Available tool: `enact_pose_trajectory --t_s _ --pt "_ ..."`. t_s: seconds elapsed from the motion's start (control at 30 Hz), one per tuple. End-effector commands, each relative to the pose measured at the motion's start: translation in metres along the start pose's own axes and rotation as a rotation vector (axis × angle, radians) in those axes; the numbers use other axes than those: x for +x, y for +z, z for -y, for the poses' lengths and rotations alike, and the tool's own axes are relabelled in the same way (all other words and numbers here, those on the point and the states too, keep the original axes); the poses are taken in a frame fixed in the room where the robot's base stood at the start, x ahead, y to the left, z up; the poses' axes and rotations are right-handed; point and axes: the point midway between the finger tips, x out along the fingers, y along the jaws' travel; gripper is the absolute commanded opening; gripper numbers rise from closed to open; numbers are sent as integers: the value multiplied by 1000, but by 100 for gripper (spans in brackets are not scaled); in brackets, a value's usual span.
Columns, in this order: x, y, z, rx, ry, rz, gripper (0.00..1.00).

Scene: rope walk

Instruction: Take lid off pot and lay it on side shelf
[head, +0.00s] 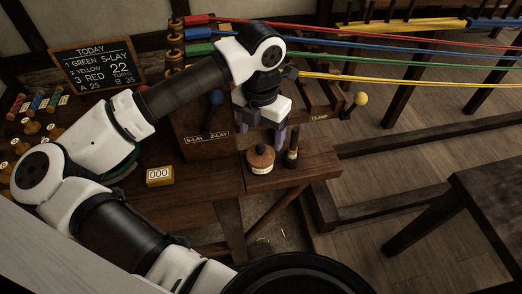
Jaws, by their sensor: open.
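A small round pot (261,169) with a pale label band stands upright on the wooden side shelf (318,165). Its brown lid (261,156) with a small knob sits on top of it. My gripper (265,137) points down just above the lid, its fingers apart with nothing visible between them. In this view I cannot tell the exact gap between the fingertips and the lid.
A dark upright bottle or brush (292,150) stands close to the pot's right. A wooden box marked S-LAY, Z-LAY (205,145) is behind left. Coloured ropes stretch right. The shelf's right end looks bare.

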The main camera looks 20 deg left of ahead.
Motion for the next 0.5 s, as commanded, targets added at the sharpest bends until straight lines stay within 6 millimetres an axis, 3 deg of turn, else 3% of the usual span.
enact_pose_trajectory --t_s 0.5 --pt "53 -2 0 1 -2 1 74"
